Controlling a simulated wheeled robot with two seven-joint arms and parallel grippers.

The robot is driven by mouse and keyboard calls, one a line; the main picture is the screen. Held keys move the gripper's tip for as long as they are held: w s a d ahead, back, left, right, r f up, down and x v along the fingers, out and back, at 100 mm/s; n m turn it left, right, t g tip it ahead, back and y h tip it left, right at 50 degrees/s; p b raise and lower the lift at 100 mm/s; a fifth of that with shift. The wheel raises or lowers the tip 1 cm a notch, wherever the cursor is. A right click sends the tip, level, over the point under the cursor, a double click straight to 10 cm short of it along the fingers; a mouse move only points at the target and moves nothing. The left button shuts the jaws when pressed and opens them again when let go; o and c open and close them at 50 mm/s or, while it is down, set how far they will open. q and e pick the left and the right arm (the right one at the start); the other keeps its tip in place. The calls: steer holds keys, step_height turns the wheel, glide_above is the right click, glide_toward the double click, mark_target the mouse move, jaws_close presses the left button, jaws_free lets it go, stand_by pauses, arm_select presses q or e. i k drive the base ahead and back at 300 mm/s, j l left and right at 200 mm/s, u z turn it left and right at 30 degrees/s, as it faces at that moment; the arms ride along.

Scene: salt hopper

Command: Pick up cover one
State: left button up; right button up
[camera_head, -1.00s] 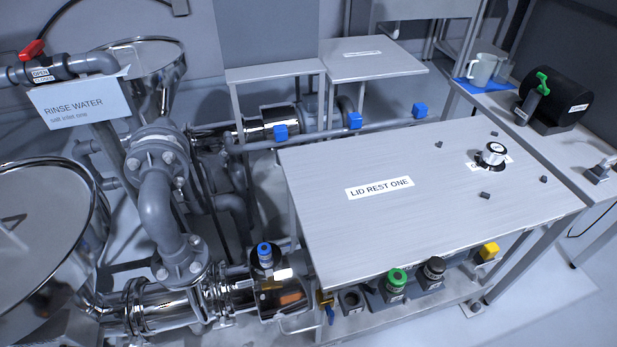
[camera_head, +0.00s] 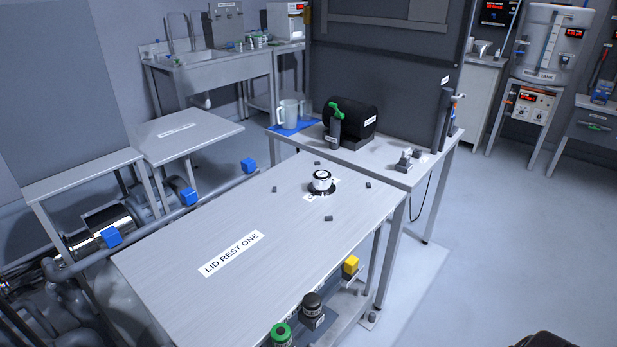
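No piece with a readable "cover one" label is in view. A small round piece (camera_head: 321,182) with a silver-white top and a black base stands on the table marked LID REST ONE (camera_head: 180,265). It partly covers a white label, whose text I cannot read. Several small dark pegs stand around it on the tabletop. The large round steel vessel top seen at the left earlier is out of view.
A bench (camera_head: 400,178) behind holds a black drum (camera_head: 350,117), a mug (camera_head: 288,112) and a small fitting. Blue blocks (camera_head: 188,197) sit along a pipe at left. Floor at right is open.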

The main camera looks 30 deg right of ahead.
mark_target(321, 186)
steer(key=l, duration=0.5)
steer(key=k+l+u, duration=0.15)
steer(key=l, duration=0.85)
steer(key=k+l+u, duration=0.15)
steer(key=l, duration=0.8)
steer(key=k+u, duration=0.05)
